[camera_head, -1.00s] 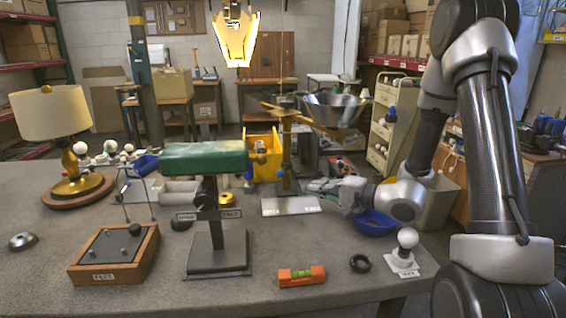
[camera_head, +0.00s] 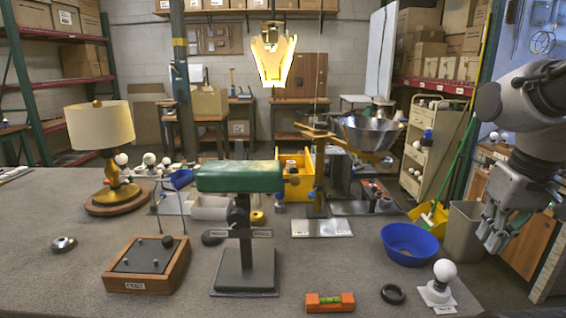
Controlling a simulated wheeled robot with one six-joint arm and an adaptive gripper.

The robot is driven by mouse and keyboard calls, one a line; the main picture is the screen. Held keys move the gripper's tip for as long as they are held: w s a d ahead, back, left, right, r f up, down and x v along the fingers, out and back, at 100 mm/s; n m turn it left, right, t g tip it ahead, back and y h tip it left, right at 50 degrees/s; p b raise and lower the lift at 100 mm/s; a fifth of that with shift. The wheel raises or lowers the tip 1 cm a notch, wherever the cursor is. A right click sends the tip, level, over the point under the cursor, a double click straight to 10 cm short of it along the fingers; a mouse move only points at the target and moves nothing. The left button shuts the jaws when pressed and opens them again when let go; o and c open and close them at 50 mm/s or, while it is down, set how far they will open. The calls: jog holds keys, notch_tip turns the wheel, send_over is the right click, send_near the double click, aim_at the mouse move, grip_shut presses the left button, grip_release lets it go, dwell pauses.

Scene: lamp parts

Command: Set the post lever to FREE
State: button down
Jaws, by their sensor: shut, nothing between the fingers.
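A green-topped lamp (camera_head: 240,178) stands upright on a dark post with a square base (camera_head: 245,272) near the table's middle. A dark crossbar (camera_head: 243,235) crosses the post, with small pale labels on both sides, too small to read for certain. A dark part, possibly the lever, shows on the post above the bar; its setting cannot be told. My gripper (camera_head: 491,238) is at the far right, shut and empty, pointing down. It is well apart from the lamp, beyond the blue bowl and near a grey bin.
A wooden-framed box (camera_head: 147,266) stands left of the post. An orange level (camera_head: 330,302), a black ring (camera_head: 393,294), a bulb on a stand (camera_head: 440,284) and a blue bowl (camera_head: 409,244) lie to the right. A brass balance (camera_head: 318,175) stands behind.

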notch_tip(320, 180, up, 4)
jog(key=a+n+t, duration=0.1)
jog(key=t, duration=0.1)
jog(key=m+t+y, duration=0.3)
jog(key=m+y, duration=1.1)
jog(key=m, duration=0.9)
send_near(316, 190)
jog(key=s+a+f, duration=0.1)
jog(key=a+f, duration=0.2)
jog(key=a, duration=0.3)
jog(key=shift+a+r, duration=0.1)
jog(key=shift+a, duration=0.2)
